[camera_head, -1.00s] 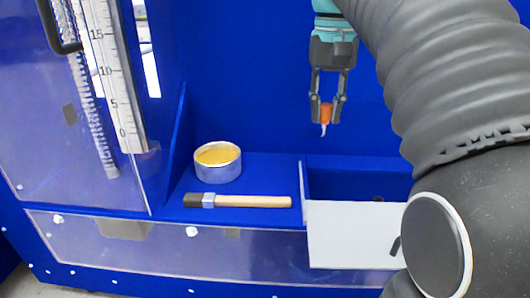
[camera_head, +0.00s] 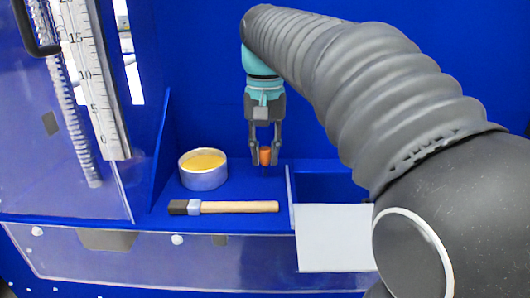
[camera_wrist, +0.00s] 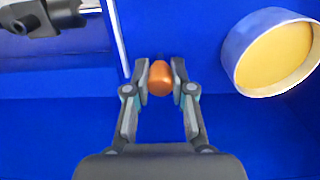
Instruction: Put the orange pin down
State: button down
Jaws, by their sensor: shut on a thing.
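The orange pin (camera_head: 265,157) is held upright between the two fingers of my gripper (camera_head: 264,150). Its thin lower tip points down close to the blue shelf (camera_head: 240,185); I cannot tell whether it touches. The wrist view shows the pin's rounded orange top (camera_wrist: 160,78) between the fingertips of my gripper (camera_wrist: 160,80). The gripper is to the right of the round tin and behind the brush, near the left wall of the compartment on the right.
A metal tin (camera_head: 203,172) of yellow material stands on the shelf. A brush (camera_head: 225,207) with a wooden handle lies in front. A white panel (camera_head: 333,238) fronts the blue compartment at right. A ruler (camera_head: 90,80) and spring stand at left.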

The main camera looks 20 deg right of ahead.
aim_at(265, 148)
jog(key=shift+f, duration=0.2)
jog(key=c, duration=1)
grip_release()
jog(key=shift+r, duration=0.1)
notch_tip(265, 148, up, 12)
jog(key=shift+r+p, duration=0.15)
jog(key=shift+p, duration=0.9)
